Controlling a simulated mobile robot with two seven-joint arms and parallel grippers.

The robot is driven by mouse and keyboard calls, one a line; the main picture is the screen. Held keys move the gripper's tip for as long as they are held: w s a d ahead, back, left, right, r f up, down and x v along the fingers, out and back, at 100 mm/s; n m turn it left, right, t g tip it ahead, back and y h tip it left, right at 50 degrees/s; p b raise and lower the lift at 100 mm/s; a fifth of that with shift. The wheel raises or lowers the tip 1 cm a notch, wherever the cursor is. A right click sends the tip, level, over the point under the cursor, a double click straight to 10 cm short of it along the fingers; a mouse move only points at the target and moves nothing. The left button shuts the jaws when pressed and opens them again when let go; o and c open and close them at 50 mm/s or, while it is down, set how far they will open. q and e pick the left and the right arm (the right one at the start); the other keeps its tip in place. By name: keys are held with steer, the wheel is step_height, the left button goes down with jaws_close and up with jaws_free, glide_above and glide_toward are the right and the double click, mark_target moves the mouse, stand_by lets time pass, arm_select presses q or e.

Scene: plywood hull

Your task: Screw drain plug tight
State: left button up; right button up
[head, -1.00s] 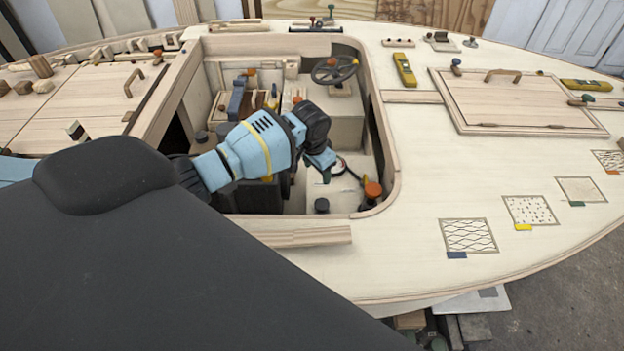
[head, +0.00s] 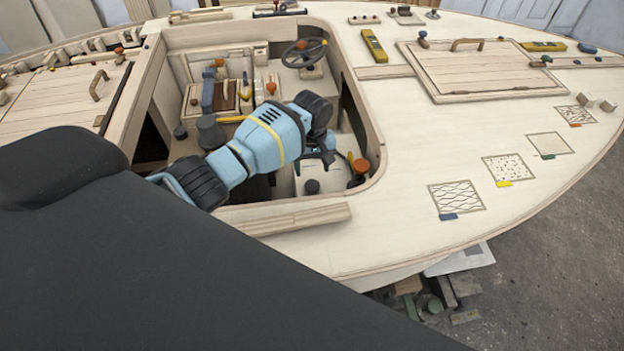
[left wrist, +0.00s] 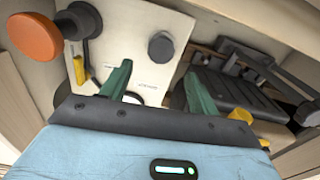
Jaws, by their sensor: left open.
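My left gripper (head: 320,156) is inside the cockpit opening, pointing down toward its floor. My right gripper is not in view.
An orange-topped knob (left wrist: 36,37) stands close by, also visible in the head view (head: 360,166). A yellow handle (left wrist: 79,68) is beside it. A steering wheel (head: 304,53) is at the far end. The cockpit rim (head: 290,218) surrounds my arm.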

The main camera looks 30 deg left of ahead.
mark_target(312, 183)
arm_select(q)
step_height(312, 183, down, 6)
steer(key=shift+s+r+b, duration=0.1)
steer(key=shift+r+b, duration=0.15)
steer(key=shift+b, duration=0.35)
steer(key=shift+f, duration=0.45)
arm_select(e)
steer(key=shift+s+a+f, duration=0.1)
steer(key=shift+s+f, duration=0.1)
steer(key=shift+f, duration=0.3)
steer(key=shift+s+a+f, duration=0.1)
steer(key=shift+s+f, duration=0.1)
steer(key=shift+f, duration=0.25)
arm_select(q)
steer(key=shift+c, duration=0.4)
